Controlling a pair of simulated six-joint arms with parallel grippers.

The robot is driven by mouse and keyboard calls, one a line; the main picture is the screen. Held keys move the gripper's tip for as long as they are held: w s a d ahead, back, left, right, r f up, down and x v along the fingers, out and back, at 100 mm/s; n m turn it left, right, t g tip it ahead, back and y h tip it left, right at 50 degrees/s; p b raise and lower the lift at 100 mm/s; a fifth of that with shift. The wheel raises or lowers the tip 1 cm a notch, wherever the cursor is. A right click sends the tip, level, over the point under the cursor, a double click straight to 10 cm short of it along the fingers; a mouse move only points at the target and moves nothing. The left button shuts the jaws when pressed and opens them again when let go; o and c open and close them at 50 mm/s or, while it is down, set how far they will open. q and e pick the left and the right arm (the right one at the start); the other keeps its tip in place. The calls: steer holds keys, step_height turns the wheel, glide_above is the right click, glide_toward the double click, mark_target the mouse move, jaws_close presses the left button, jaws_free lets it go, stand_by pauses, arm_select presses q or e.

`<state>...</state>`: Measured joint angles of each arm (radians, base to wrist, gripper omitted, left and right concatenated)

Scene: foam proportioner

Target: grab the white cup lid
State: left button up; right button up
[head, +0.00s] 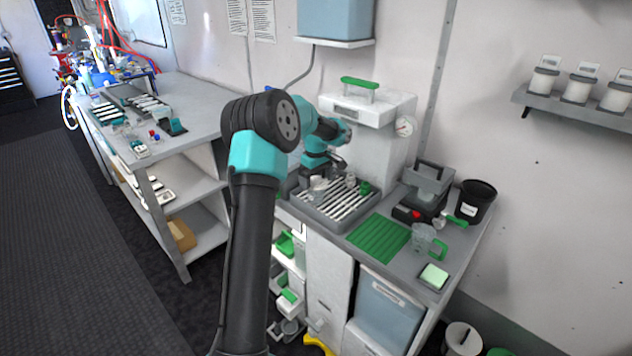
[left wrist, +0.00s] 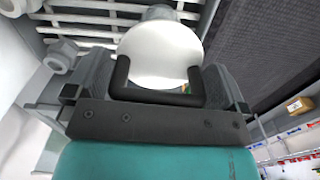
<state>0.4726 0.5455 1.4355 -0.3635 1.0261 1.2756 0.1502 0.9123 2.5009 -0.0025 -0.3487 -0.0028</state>
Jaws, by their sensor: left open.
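The white cup lid (left wrist: 160,52) is a round white disc in the left wrist view. It lies between and just beyond the black fingers of my left gripper (left wrist: 157,80). The fingers are apart, one on each side of the lid's near part; I cannot tell whether they touch it. In the head view, my left gripper (head: 316,174) is low over the slatted drip tray (head: 340,211), with a small white shape, likely the lid (head: 319,184), just below it. My arm hides part of the tray's left side. My right gripper is not in view.
A white dispenser (head: 368,115) with a green handle stands behind the tray. Small fittings and a green cap (head: 365,187) lie on the tray's right. A green mat (head: 378,238), a clear jug (head: 423,238) and a black bin (head: 475,201) are further right.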

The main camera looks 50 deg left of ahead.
arm_select(q)
steer(key=c, duration=0.7)
steer(key=shift+o, duration=0.2)
steer(key=shift+r, duration=1.7)
steer(key=shift+s+d+r, duration=0.1)
steer(key=shift+s+d, duration=0.05)
steer(key=shift+d, duration=0.05)
steer(key=s+d+r, duration=0.1)
steer(key=s+d, duration=0.9)
steer(key=d, duration=0.1)
steer(key=shift+s+d+r, duration=0.15)
steer(key=shift+d+r, duration=0.05)
steer(key=shift+d, duration=0.1)
